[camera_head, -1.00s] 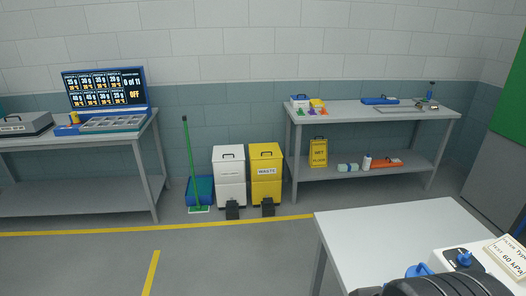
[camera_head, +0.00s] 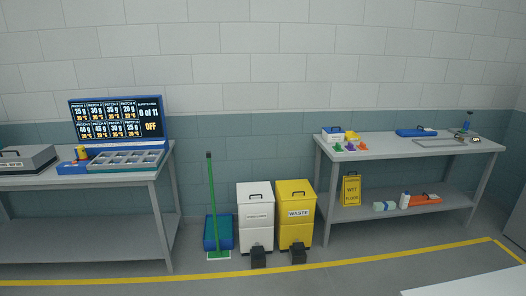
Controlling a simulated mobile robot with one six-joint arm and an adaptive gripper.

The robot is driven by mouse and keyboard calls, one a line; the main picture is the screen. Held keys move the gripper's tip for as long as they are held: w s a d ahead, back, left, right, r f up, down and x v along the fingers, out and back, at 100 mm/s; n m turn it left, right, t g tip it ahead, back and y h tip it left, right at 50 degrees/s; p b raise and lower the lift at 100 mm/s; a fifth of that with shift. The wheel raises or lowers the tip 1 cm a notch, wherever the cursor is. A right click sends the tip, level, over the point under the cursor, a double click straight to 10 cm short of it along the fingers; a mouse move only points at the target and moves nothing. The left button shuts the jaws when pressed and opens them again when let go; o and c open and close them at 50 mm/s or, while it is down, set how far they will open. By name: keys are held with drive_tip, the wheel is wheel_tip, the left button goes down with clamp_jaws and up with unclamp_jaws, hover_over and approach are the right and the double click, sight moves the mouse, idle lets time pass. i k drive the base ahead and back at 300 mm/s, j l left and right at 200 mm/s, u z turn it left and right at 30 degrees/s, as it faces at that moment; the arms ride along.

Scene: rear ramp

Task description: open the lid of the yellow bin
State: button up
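The yellow bin (camera_head: 295,222) stands on the floor against the back wall, between a white bin and the right-hand table. It has a white label reading WASTE, a dark handle on its lid (camera_head: 295,187) and a black pedal (camera_head: 298,254) at its foot. The lid looks shut. My gripper is not in view.
The white bin (camera_head: 255,222) stands close on the left, with a green broom (camera_head: 211,210) and a blue container (camera_head: 226,233) beyond it. The right table (camera_head: 440,150) has a lower shelf. A yellow floor line (camera_head: 150,279) runs in front. Floor before the bins is clear.

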sight(288, 190)
drive_tip(key=i+j, duration=0.1)
drive_tip(key=i, duration=0.55)
drive_tip(key=i+j, duration=0.1)
drive_tip(key=i, duration=0.6)
drive_tip(key=i+j+z, duration=0.1)
drive_tip(key=i, duration=0.55)
drive_tip(key=i+l, duration=0.25)
drive_tip(key=i, duration=0.35)
drive_tip(key=i+l+z, duration=0.15)
drive_tip(key=i, duration=0.5)
drive_tip(key=i+l, duration=0.25)
drive_tip(key=i, duration=0.35)
drive_tip(key=i+l+u, duration=0.4)
drive_tip(key=i, duration=0.15)
